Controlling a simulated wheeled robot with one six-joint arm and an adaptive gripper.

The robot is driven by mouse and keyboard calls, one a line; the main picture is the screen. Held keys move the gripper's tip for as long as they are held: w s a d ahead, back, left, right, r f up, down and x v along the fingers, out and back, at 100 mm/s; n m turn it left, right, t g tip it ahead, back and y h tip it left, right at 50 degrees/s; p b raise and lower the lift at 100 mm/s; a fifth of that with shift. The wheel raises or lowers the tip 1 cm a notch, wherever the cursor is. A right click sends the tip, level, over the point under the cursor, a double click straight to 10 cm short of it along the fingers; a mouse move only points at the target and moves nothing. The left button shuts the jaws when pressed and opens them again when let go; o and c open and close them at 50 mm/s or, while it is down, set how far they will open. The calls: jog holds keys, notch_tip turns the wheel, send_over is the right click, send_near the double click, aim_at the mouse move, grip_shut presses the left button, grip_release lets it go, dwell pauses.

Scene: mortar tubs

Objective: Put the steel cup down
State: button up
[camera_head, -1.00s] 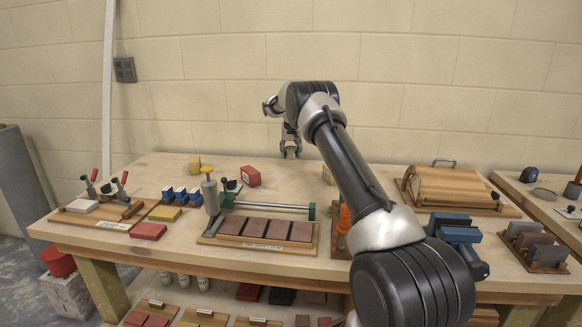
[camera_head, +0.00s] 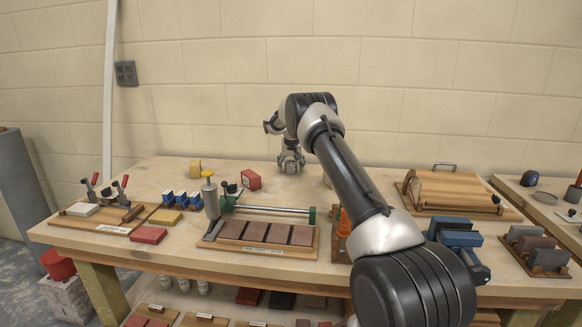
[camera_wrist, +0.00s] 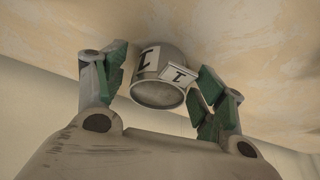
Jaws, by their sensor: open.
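The steel cup (camera_wrist: 158,94) is a small grey cup with white labels bearing a dark mark. In the wrist view its round open end faces the camera and its far end is at the pale wooden tabletop. My gripper (camera_wrist: 164,68) is open, with one green-padded finger on each side of the cup. A gap shows at the left finger; the right finger is close to the label, and I cannot tell if it touches. In the head view my gripper (camera_head: 291,163) is low over the back middle of the workbench (camera_head: 345,179), and the cup (camera_head: 290,168) is small between its fingers.
A red block (camera_head: 251,180) lies left of my gripper, and a yellow block (camera_head: 195,166) farther left. A rack of brown tiles (camera_head: 267,233) is in front. A wooden press (camera_head: 455,187) stands at the right. The back wall is close behind.

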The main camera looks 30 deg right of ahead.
jog(key=shift+r, duration=0.1)
jog(key=shift+r, duration=0.35)
jog(key=v, duration=1.2)
jog(key=s+a+r+n, duration=0.1)
jog(key=s+a+r, duration=0.3)
jog(key=s+r, duration=0.65)
jog(key=s+a+r+n, duration=0.1)
jog(key=s+a+r, duration=0.45)
jog(key=s, duration=0.75)
jog(key=s+a+r+n+y, duration=0.1)
jog(key=s, duration=0.8)
jog(key=s+a+r, duration=0.1)
jog(key=s+r, duration=0.1)
jog(key=s, duration=0.6)
jog(key=s+a+f, duration=0.1)
jog(key=s+f, duration=0.3)
jog(key=s, duration=0.4)
jog(key=s+a+f+n, duration=0.1)
jog(key=s+f, duration=0.3)
jog(key=s, duration=0.5)
jog(key=shift+s+n+y, duration=0.25)
jog(key=shift+n+y, duration=0.05)
jog(key=shift+y, duration=0.1)
jog(key=shift+o, duration=0.5)
jog(key=shift+r, duration=0.1)
